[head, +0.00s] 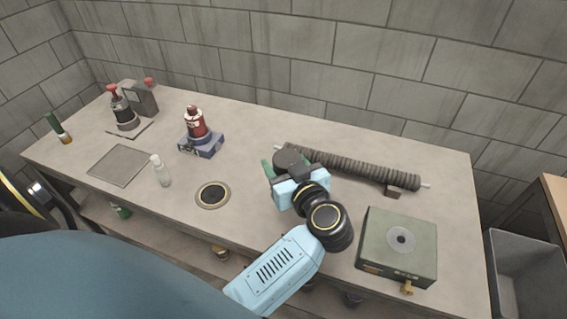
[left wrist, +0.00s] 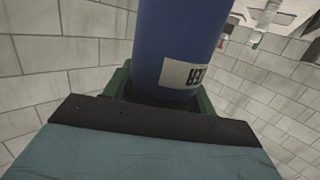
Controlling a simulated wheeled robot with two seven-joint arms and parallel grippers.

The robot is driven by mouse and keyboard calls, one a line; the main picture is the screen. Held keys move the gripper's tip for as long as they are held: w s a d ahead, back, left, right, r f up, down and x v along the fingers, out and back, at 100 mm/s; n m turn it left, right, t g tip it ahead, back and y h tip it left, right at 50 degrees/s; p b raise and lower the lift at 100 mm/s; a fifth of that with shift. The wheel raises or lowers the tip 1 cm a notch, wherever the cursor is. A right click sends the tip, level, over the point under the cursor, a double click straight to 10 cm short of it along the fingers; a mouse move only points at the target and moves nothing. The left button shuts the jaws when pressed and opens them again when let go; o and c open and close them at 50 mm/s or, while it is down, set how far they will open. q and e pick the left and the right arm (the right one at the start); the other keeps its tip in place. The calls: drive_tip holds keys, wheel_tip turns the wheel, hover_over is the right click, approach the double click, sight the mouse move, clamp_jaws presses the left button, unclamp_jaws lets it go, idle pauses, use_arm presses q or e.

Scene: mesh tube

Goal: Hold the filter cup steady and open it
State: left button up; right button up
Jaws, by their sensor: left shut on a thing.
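My left gripper (head: 284,172) is over the middle of the counter. In the left wrist view, a blue cylinder (left wrist: 178,45) with a white label stands between its green fingers, and the gripper is shut on it. The label letters are partly cut off; this looks like the filter cup. In the head view my own gripper and wrist hide most of it, and I cannot make out its lid clearly. I cannot tell whether it touches the counter. My right gripper is not in view.
A ribbed tube (head: 350,166) lies behind the gripper. A green-grey box (head: 398,246) with a round plate stands at right. A round ring (head: 213,194), clear bottle (head: 161,171), red bottle on a blue box (head: 202,147) and grey mat (head: 121,165) are at left. A grey bin (head: 527,275) is beyond the right edge.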

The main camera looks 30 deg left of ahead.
use_arm(q)
drive_tip(key=c, duration=0.4)
drive_tip(key=shift+w+a+r+m+t, duration=0.1)
drive_tip(key=shift+w+r+m+t, duration=0.2)
drive_tip(key=shift+r+t, duration=0.1)
drive_tip(key=d+r+m+t+h, duration=0.1)
drive_tip(key=d+m+t+h, duration=0.1)
drive_tip(key=m+h, duration=0.1)
drive_tip(key=d+r+m+t+h, duration=0.1)
drive_tip(key=d+m+t+h, duration=0.1)
drive_tip(key=m+h, duration=0.2)
drive_tip(key=d+r+m+t+h, duration=0.2)
drive_tip(key=d+m+t+h, duration=0.1)
drive_tip(key=h, duration=0.3)
drive_tip(key=shift+s+m+h, duration=0.1)
drive_tip(key=shift+m+h, duration=0.3)
drive_tip(key=shift+m, duration=0.2)
